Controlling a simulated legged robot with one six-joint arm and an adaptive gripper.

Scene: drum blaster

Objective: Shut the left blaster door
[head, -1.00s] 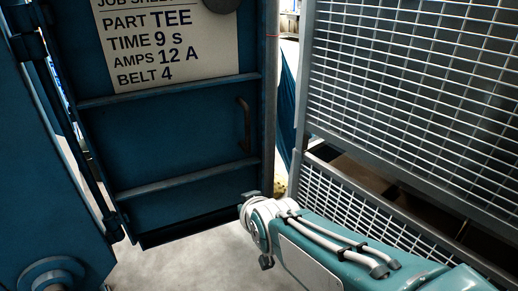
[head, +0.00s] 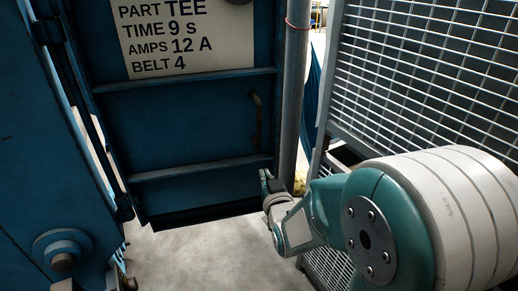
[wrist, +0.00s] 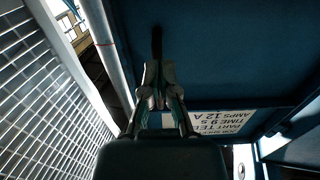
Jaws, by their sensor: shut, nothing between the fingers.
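The blue blaster door (head: 185,125) stands in the middle of the head view, hinged along its left side and standing open. A job sheet (head: 185,38) is fixed on its upper part. A dark bar handle (head: 255,121) is near the door's right edge; in the wrist view the handle (wrist: 157,42) shows beyond the fingertips. My gripper (head: 265,178) is below the handle, near the door's lower right edge. In the wrist view my gripper (wrist: 158,100) is shut and empty, pointing along the door face. I cannot tell whether it touches the door.
A mesh fence (head: 430,80) stands close on the right. A grey post (head: 294,90) rises just right of the door edge. The blue machine body (head: 45,150) fills the left. Clear floor (head: 210,255) lies below the door.

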